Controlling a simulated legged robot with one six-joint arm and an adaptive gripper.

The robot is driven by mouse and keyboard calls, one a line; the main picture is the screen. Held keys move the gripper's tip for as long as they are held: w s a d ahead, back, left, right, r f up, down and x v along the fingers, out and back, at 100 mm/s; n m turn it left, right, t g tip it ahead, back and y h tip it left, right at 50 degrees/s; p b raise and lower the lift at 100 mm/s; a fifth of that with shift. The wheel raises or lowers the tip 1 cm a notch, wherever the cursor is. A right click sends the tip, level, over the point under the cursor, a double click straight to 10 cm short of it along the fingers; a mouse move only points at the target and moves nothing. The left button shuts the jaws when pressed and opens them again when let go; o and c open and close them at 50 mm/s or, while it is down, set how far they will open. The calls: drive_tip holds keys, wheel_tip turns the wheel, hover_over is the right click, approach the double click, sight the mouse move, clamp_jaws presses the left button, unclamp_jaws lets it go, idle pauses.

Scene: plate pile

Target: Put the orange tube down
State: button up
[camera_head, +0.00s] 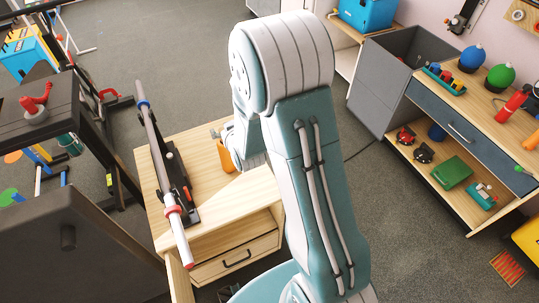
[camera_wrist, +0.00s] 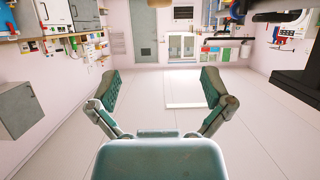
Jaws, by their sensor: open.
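My gripper (camera_wrist: 158,88) is open in the wrist view, with both teal-padded fingers spread wide and nothing between them. In the head view my arm hides the gripper.
A long grey bar (camera_head: 158,150) with a red collar rests by a black stand on the wooden cabinet (camera_head: 218,204). Dark equipment (camera_head: 60,240) stands at left. A workbench (camera_head: 455,170) with tools and bottles is at right. Grey floor (camera_head: 410,240) lies between.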

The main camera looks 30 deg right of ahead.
drive_tip(key=s+r+g, duration=0.5)
drive_tip(key=s+r, duration=1.3)
drive_tip(key=s+r+g, duration=0.2)
drive_tip(key=s+g, duration=0.1)
drive_tip(key=s, duration=0.8)
drive_tip(key=t, duration=0.9)
hover_over(227, 155)
drive_tip(key=s, duration=0.3)
wheel_tip(227, 155, down, 23)
drive_tip(key=s+f+t, duration=0.3)
drive_tip(key=s+f, duration=0.2)
drive_tip(key=f, duration=0.5)
drive_tip(key=shift+t, duration=0.3)
drive_tip(key=w, duration=1)
drive_tip(key=shift+w+d+r, duration=0.15)
drive_tip(key=shift+w+d, duration=0.05)
drive_tip(key=shift+w, duration=0.1)
drive_tip(key=c, duration=1.3)
